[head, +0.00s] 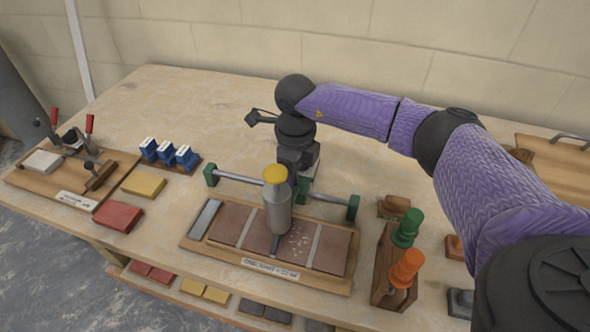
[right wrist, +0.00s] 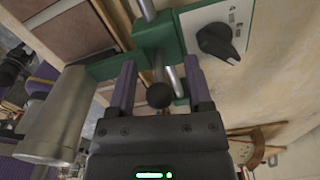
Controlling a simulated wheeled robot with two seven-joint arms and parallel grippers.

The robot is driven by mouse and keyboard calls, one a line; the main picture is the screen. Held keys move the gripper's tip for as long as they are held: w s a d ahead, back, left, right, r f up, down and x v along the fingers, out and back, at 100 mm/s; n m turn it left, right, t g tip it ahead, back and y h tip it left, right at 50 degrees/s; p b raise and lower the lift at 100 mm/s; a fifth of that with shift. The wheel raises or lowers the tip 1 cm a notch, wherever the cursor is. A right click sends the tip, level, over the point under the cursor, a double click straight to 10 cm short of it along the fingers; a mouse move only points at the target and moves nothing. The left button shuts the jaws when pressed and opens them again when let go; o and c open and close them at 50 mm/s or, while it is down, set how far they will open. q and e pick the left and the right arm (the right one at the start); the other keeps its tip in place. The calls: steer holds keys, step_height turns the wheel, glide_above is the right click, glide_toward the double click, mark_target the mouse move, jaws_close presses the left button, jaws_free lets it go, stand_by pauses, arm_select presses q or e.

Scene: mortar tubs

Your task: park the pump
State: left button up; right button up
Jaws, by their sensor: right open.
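The pump appears to be the grey metal cylinder with a yellow cap (head: 277,207), standing over the middle of a wooden board (head: 215,247) with reddish tiles. It hangs at a green carriage on a grey rail (head: 240,178); the carriage is mostly hidden. The cylinder shows at left in the right wrist view (right wrist: 55,118). My right gripper (head: 301,182) is just behind the cylinder, pointing down. In the right wrist view my right gripper (right wrist: 160,76) is open, its purple fingers either side of a black ball knob (right wrist: 159,95). I cannot tell whether they touch it. My left gripper is out of view.
Green brackets (head: 353,207) end the rail. Green and orange handled tools (head: 406,262) stand right of the board. Blue blocks (head: 168,152), yellow (head: 143,184) and red (head: 118,216) blocks, and a clamp board (head: 113,186) lie left.

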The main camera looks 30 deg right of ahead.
jaws_close()
stand_by(1.4)
